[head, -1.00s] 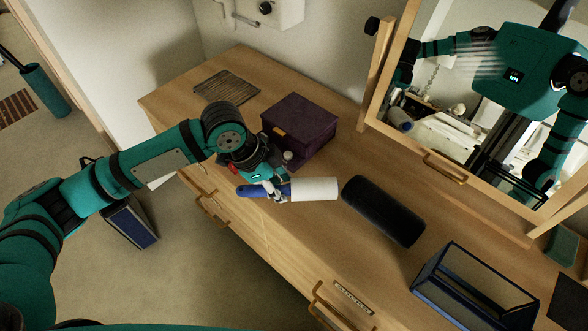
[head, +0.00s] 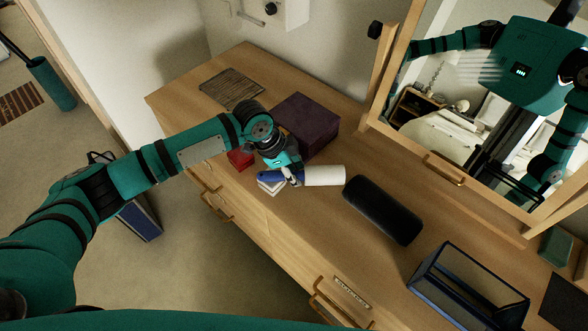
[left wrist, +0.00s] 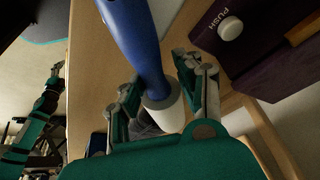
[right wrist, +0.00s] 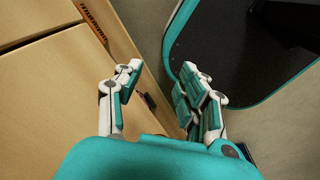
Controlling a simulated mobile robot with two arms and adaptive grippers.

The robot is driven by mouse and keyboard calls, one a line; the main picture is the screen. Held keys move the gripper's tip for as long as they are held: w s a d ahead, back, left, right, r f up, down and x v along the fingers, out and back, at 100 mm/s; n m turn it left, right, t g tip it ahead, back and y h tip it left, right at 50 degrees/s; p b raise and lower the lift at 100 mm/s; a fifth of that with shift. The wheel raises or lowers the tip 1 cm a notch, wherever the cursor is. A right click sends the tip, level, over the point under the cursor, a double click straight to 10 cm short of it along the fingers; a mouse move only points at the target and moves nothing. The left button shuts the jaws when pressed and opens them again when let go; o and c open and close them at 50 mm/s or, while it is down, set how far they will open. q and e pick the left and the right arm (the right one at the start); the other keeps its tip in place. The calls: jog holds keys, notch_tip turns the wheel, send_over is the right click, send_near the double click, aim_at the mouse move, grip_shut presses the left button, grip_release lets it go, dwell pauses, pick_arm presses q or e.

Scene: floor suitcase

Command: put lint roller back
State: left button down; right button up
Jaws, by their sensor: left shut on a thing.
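The lint roller has a blue handle (left wrist: 140,40) and a white roll (head: 325,175). My left gripper (head: 290,178) is shut on it near where the handle meets the roll. The roller lies roughly level over the dresser top (head: 330,235), left of a black rounded case; I cannot tell whether it touches the wood. In the left wrist view the left fingers (left wrist: 156,85) stand on both sides of the handle, and the roll is partly hidden. My right gripper (right wrist: 160,80) is open and empty, low beside the dresser front, in the right wrist view.
The black case (head: 382,209) lies close right of the roll. A purple box (head: 305,122) stands behind the left gripper, and a small red box (head: 240,158) is beside it. A glass-sided tray (head: 468,285) is at right, a slatted mat (head: 231,87) at far left. A mirror (head: 470,100) stands behind.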

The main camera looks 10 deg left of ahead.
pick_arm(q)
jog(key=shift+f, duration=0.5)
jog(key=c, duration=0.9)
grip_release()
jog(key=shift+o, duration=0.2)
jog(key=shift+r, duration=0.2)
jog(key=b+v, duration=0.2)
jog(key=v, duration=1)
jog(key=shift+r+b, duration=0.35)
jog(key=shift+r, duration=0.05)
jog(key=shift+d, duration=0.1)
